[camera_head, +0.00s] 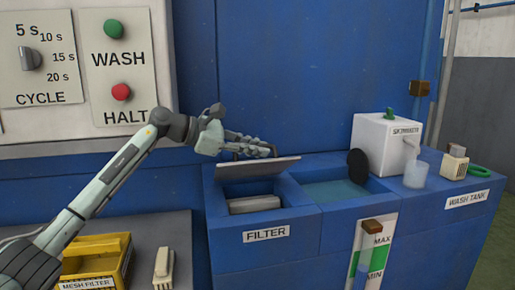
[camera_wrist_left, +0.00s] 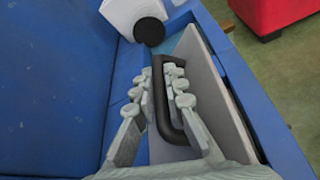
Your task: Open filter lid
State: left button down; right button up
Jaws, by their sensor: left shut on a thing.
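The grey filter lid (camera_head: 262,169) is tilted up above the filter compartment (camera_head: 288,190), with its front edge raised and a gap below. A grey block (camera_head: 255,204) shows inside the compartment. My left gripper (camera_head: 265,150) is above the lid, shut on its dark handle. In the left wrist view, the fingers of the left gripper (camera_wrist_left: 165,82) are on both sides of the black lid handle (camera_wrist_left: 182,137), over the grey lid (camera_wrist_left: 204,85). My right gripper is not in view.
The water-filled wash tank (camera_head: 335,190) is right of the filter. A white separator box (camera_head: 385,140), a clear cup (camera_head: 416,174) and a black disc (camera_head: 358,164) stand beyond it. A yellow mesh filter tray (camera_head: 125,268) is lower left. The blue wall (camera_head: 285,70) rises close behind.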

pick_arm(q)
jog(key=shift+w+r, duration=0.1)
jog(key=shift+r, duration=0.05)
dwell(0.3)
jog(key=c, duration=1.6)
grip_release()
jog(key=shift+o, duration=0.2)
jog(key=v, duration=1.2)
jog(key=shift+w+a, duration=0.1)
